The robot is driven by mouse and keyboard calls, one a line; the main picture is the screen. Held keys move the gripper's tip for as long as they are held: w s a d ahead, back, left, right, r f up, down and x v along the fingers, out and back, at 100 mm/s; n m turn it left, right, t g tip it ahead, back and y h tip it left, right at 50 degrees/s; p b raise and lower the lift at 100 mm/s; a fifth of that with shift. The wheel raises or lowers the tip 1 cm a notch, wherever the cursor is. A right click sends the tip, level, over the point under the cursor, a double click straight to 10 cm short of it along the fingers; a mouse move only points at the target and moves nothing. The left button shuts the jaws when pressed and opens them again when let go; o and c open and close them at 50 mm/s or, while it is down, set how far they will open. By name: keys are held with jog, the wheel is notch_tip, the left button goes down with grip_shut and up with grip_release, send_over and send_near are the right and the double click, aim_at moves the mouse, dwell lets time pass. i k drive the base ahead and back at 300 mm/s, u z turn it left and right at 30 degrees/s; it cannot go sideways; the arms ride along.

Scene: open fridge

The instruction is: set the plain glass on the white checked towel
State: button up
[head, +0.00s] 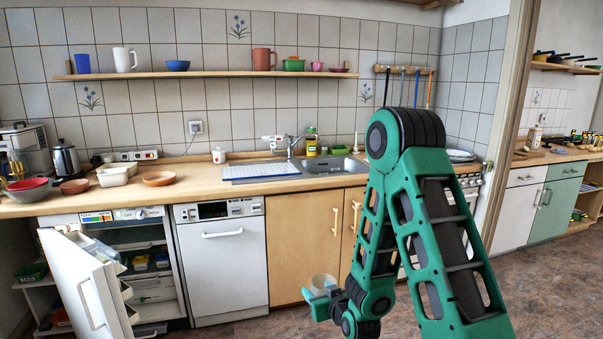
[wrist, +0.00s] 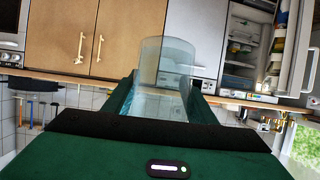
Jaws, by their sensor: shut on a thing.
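The plain glass (head: 322,283) is clear and shows at the lower middle of the head view, in front of the wooden cabinet doors. My gripper (head: 325,300) is shut on it, low in front of the counter. In the wrist view the see-through glass (wrist: 164,75) stands between the two fingers of my gripper (wrist: 160,98). The white checked towel (head: 260,171) lies flat on the counter left of the sink, behind and above my gripper. Its top looks bare.
The counter (head: 205,180) holds bowls and a kettle (head: 66,158) at the left. The sink (head: 335,165) is right of the towel. The fridge door (head: 90,290) stands open at lower left. A shelf (head: 210,74) with cups and bowls hangs above.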

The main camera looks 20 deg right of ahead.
aim_at(270, 168)
jog(key=z, duration=0.75)
jog(key=i, duration=1.4)
